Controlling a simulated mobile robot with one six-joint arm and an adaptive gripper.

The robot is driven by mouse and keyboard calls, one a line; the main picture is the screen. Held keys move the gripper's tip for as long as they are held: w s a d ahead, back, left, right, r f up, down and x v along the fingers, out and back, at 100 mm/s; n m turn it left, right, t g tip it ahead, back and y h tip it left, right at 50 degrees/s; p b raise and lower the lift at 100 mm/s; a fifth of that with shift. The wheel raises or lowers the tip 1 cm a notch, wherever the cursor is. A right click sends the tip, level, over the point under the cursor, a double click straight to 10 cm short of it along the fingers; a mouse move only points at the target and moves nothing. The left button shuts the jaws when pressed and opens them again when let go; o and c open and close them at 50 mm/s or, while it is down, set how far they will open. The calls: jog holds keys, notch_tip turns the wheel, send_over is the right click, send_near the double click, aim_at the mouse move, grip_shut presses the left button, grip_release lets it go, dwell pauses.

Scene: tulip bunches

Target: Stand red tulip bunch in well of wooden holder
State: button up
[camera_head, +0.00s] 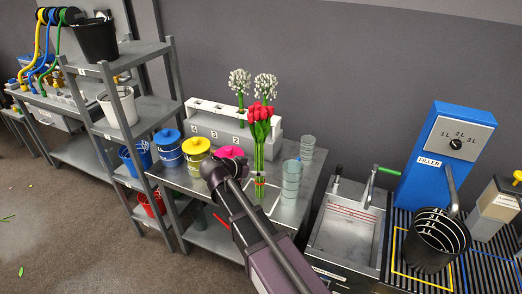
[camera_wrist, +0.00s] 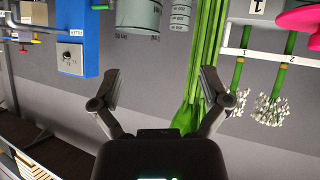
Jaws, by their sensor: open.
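The red tulip bunch (camera_head: 262,113) stands upright on the grey table, its long green stems banded near the bottom. In the wrist view, which looks upside down, its green stems (camera_wrist: 206,50) run down past the right fingertip. My gripper (camera_wrist: 160,84) is open, with an empty gap between its fingers; I cannot tell whether the right finger touches the stems. In the head view my dark arm reaches up to the left of the bunch. No clearly wooden holder shows; a grey numbered block with a white rail (camera_head: 205,122) stands behind the tulips.
White flower bunches (camera_head: 240,82) stand at the block. Blue (camera_head: 168,147) and yellow (camera_head: 196,151) lidded pots and a pink item (camera_head: 230,151) are left of the bunch. Grey ribbed cups (camera_head: 291,180) stand close on its right. A sink (camera_head: 345,235) lies further right.

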aim_at(256, 154)
jog(key=a+r+t, duration=0.2)
jog(key=a+r, duration=0.2)
jog(key=a, duration=0.2)
jog(key=shift+w+a+m+p, duration=0.3)
jog(key=shift+a+m+p, duration=0.1)
jog(key=shift+p, duration=0.05)
jog(key=shift+b+x, duration=1.65)
jog(key=shift+x, duration=2.65)
jog(key=shift+w+d+r, duration=0.1)
jog(key=shift+d, duration=0.05)
jog(key=shift+b+x, duration=1.05)
jog(key=shift+x, duration=1.45)
grip_shut()
